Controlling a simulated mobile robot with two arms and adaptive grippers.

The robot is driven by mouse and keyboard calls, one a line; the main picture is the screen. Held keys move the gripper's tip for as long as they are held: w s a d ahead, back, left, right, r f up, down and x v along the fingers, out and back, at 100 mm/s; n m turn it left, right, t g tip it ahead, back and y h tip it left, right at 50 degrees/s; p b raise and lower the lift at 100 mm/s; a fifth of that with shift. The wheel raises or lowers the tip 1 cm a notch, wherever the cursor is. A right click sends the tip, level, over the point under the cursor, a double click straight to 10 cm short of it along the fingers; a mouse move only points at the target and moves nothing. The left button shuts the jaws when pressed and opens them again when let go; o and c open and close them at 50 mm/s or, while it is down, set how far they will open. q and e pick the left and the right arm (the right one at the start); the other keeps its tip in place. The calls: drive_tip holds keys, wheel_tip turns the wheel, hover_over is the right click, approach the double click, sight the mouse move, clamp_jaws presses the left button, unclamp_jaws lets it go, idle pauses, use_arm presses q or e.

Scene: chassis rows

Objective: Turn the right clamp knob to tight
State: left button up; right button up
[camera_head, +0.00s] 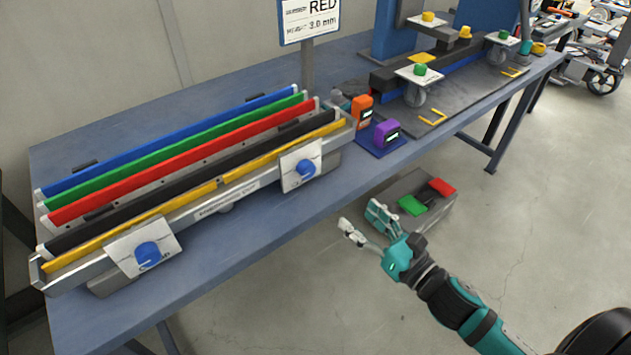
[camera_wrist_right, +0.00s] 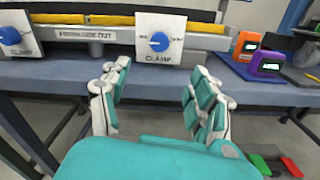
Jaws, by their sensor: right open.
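The right clamp knob (camera_head: 306,169) is a blue dial on a white plate at the right end of the strip fixture. It also shows in the right wrist view (camera_wrist_right: 160,41), above the fingers. The left clamp knob (camera_head: 148,255) is a like blue dial on its own white plate. My right gripper (camera_head: 361,224) is open and empty, off the table's front edge, below and to the right of the right knob. In the right wrist view its two fingers (camera_wrist_right: 152,90) stand apart, with the table edge beyond them. My left gripper is not in view.
The fixture holds blue, green, red, black and yellow strips (camera_head: 180,160) on the blue table (camera_head: 240,238). An orange device (camera_head: 361,109) and a purple device (camera_head: 386,133) stand right of it. A grey box with green and red pads (camera_head: 440,212) sits below the table edge.

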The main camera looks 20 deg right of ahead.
sight(310, 173)
drive_tip(key=p+x, duration=0.1)
drive_tip(key=x, duration=1.5)
drive_tip(key=shift+p, duration=0.35)
drive_tip(key=c, duration=1.2)
